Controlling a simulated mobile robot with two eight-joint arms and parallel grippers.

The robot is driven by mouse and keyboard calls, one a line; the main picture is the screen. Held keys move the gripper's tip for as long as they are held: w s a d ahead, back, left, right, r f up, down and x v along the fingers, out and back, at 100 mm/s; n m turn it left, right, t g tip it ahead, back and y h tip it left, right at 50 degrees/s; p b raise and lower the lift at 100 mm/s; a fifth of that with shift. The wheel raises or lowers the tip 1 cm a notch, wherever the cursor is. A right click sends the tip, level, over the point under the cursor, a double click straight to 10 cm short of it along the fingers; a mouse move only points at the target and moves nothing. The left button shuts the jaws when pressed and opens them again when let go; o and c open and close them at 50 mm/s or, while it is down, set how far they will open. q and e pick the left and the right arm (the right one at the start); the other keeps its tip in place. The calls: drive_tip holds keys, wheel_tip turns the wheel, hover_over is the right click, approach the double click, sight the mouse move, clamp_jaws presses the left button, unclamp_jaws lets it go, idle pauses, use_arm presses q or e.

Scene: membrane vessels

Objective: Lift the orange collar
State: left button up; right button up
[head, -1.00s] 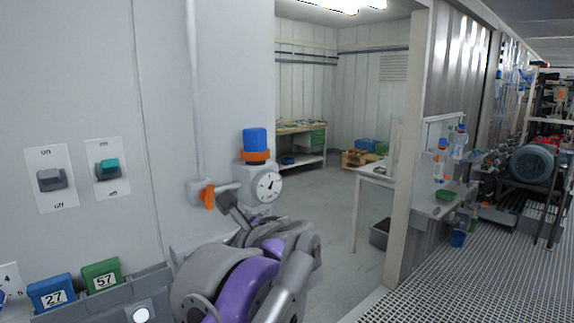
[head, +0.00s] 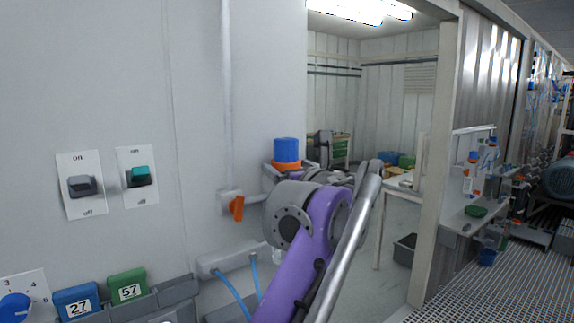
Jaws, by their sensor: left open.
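The orange collar (head: 286,165) sits around the base of the blue cap (head: 286,149), on top of the grey vessel at the wall. Collar and cap look upright. My left gripper (head: 321,148) is just right of the collar in the head view, partly hidden by my own purple and grey arm. It is open; its fingertips are hard to make out, and I cannot tell whether it touches the collar. My arm hides most of the vessel and its round gauge. My right gripper is not in view.
An orange valve handle (head: 237,208) sits on the wall pipe left of the vessel. Two switches (head: 80,187) and numbered blue (head: 77,303) and green (head: 127,285) blocks are farther left. A doorway opens behind my arm, with a white table (head: 405,190) beyond.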

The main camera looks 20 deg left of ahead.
use_arm(q)
drive_tip(key=shift+w+a, duration=0.4)
drive_tip(key=shift+w, duration=0.05)
clamp_jaws()
idle(0.3)
